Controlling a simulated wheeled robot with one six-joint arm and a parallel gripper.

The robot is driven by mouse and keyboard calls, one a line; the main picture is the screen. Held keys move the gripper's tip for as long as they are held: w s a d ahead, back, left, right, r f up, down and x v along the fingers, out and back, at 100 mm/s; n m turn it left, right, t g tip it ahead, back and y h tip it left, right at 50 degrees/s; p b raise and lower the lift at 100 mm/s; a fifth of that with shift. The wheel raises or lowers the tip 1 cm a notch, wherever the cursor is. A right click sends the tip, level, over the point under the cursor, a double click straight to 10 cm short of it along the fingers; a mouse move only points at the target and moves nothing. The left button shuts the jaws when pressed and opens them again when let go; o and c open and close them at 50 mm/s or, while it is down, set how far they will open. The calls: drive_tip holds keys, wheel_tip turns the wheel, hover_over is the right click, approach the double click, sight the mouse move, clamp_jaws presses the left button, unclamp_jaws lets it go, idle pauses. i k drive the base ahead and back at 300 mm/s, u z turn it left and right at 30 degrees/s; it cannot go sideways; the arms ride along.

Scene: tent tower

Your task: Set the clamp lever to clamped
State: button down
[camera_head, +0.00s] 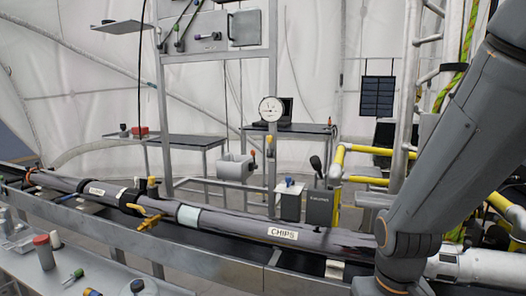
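A long grey tube (235,222) marked "CHIPS" lies along a metal rail from left to right. A yellow lever-like handle (148,222) sticks out from the near side of the tube, left of a pale band. A black-knobbed lever (316,165) stands upright beside a dark grey box on the tube's far side. I cannot tell which of these is the clamp lever, or whether it is clamped. My arm comes down from the upper right and crosses the tube's right part.
A round dial gauge (271,109) stands on a post behind the tube. The dark grey box (320,207) and yellow pipe rails (366,150) stand at centre right. A near-left bench (105,272) holds several small bottles and tubes. Tables stand farther back.

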sight(252, 152)
drive_tip(key=i, duration=0.6)
drive_tip(key=u, duration=0.95)
